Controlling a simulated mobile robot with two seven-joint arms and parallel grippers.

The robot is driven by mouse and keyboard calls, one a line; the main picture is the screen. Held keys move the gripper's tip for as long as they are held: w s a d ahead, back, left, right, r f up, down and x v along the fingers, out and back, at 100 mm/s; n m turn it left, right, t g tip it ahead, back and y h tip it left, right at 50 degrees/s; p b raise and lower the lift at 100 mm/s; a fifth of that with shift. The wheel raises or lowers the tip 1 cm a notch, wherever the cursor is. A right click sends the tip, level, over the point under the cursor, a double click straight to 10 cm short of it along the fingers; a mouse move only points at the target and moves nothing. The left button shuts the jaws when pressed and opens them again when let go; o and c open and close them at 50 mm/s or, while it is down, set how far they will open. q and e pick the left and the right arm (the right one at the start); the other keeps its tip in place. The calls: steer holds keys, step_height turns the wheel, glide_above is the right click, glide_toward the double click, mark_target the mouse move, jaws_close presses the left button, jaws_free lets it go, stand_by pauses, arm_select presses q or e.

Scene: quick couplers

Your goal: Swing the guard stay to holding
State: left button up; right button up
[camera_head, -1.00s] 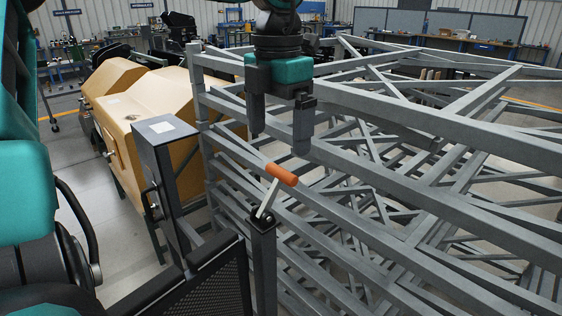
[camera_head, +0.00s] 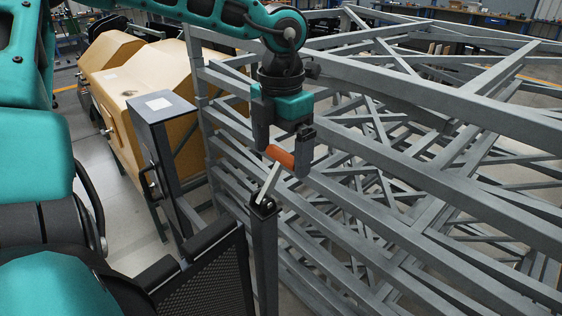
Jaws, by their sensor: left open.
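The guard stay is a light metal lever (camera_head: 267,186) with an orange grip (camera_head: 280,156), pivoted on top of a dark post (camera_head: 264,250). It leans up and to the right from its pivot. My left gripper (camera_head: 282,162) points down from above, with its fingers at the two sides of the orange grip. It is open; I cannot tell whether either finger touches the grip. The dark mesh guard panel (camera_head: 205,280) stands left of the post. My right gripper is not in view.
Grey steel frames (camera_head: 400,215) are stacked close behind and right of the post. A dark stand with a sloped top (camera_head: 160,106) is at left, before yellow housings (camera_head: 150,85). Clear floor (camera_head: 125,215) shows at the left.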

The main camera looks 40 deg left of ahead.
mark_target(275, 175)
arm_select(q)
steer(key=shift+f, duration=1.55)
